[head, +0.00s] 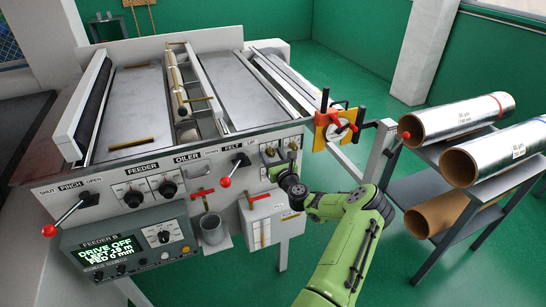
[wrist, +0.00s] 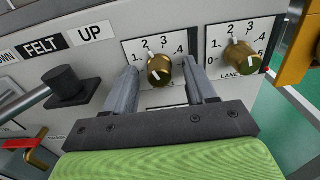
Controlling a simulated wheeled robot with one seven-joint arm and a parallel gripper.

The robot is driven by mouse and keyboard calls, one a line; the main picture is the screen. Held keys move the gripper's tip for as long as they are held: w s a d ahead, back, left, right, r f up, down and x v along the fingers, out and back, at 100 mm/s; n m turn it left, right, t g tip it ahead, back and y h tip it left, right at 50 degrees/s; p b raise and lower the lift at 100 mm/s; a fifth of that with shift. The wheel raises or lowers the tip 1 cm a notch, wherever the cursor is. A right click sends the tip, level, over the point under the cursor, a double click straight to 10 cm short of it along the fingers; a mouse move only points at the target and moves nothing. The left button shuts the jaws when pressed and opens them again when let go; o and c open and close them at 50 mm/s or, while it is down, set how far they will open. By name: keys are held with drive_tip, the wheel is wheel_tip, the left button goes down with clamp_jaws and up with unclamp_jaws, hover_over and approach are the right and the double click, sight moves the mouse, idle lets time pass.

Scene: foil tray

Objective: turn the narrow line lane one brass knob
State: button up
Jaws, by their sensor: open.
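Two brass knobs sit side by side on white numbered dial plates on the machine's front panel. In the wrist view the left brass knob (wrist: 159,70) is between the two fingers of my open gripper (wrist: 160,78). A finger stands on each side of it; whether they touch it I cannot tell. Its plate shows 1 to 4, and a white mark shows on its face. The right brass knob (wrist: 240,56) is outside the fingers; its white mark is near the 2 and a partly hidden LANE label is below. In the head view my gripper (head: 283,168) is just below the knobs.
Left of the knobs is a lever with a red ball (head: 225,182) by the FELT label. A yellow and red bracket (head: 335,128) juts out on the right. Below are a metal cup (head: 212,229) and a white box (head: 262,218). Foil rolls (head: 455,118) lie on a right-hand rack.

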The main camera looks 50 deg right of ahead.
clamp_jaws()
drive_tip(key=n+b, duration=0.1)
drive_tip(key=n, duration=0.3)
drive_tip(key=shift+f+b, duration=0.1)
drive_tip(key=shift+b, duration=0.25)
drive_tip(key=shift+n+b, duration=0.8)
drive_tip(key=shift+n, duration=1.1)
unclamp_jaws()
